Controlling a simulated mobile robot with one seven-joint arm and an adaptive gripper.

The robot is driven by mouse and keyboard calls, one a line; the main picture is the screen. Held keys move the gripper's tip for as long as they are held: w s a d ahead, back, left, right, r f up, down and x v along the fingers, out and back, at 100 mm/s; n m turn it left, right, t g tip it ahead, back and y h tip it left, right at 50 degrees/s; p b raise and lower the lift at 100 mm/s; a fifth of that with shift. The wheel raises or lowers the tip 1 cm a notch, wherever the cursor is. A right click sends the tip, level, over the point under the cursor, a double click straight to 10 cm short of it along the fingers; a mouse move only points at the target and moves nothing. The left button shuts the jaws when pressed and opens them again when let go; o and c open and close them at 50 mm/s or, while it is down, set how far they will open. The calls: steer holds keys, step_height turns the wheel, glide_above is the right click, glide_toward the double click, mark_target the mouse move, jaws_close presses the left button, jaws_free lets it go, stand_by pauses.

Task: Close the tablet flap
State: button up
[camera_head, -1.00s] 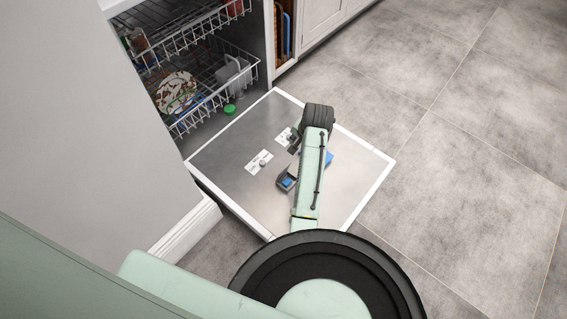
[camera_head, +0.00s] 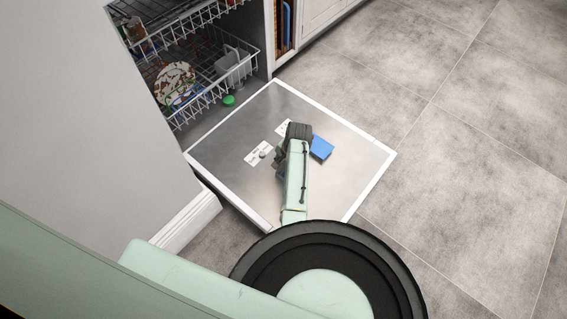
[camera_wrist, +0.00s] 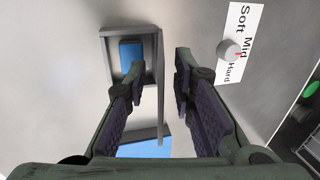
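The tablet compartment is a grey box (camera_wrist: 106,62) set in the inner face of the lowered dishwasher door, with a blue tablet (camera_wrist: 132,58) inside, seen in the wrist view. The flap (camera_wrist: 160,95) shows as a thin grey panel standing nearly edge-on along the compartment's right side. My gripper (camera_wrist: 158,75) is open and empty, its fingers spread on either side of the flap; I cannot tell whether either touches it. In the head view my gripper (camera_head: 279,157) is low over the door, and my arm hides most of the compartment.
A blue square (camera_head: 321,148) lies on the door (camera_head: 350,170), right of my arm. A white label with a dial (camera_wrist: 228,50) is right of the gripper. Dish racks (camera_head: 215,75) stand at the door's far left. Open tiled floor (camera_head: 470,170) lies to the right.

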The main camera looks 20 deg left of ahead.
steer(key=shift+c, duration=0.5)
jaws_close()
steer(key=shift+f, duration=0.1)
stand_by(0.4)
